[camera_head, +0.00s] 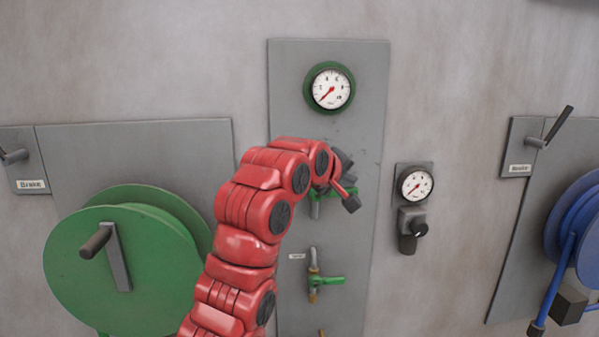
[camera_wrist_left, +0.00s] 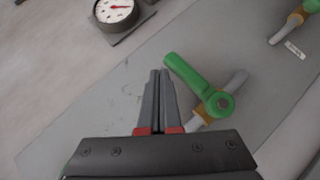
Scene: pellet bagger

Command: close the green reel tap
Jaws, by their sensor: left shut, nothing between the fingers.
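Two taps with green lever handles are on the tall grey panel. The upper tap (camera_head: 318,208) is partly hidden by my left gripper in the head view. Its green lever (camera_wrist_left: 190,76) shows clearly in the wrist view, lying crosswise to its pipe. The lower tap (camera_head: 325,281) has a small label beside it and its lever also points sideways to the right; it also shows in the wrist view (camera_wrist_left: 311,6). My left gripper (camera_wrist_left: 160,75) is shut and empty, with its fingertips beside the upper lever's free end. I cannot tell whether they touch it. My right gripper is not in view.
A green reel (camera_head: 75,260) with a crank stands at left, a blue reel (camera_head: 590,235) at right. A green-rimmed gauge (camera_head: 331,88) is above the taps. Another gauge (camera_head: 416,185) with a dark knob (camera_head: 418,229) is right of the panel. Brake levers (camera_head: 560,125) flank the scene.

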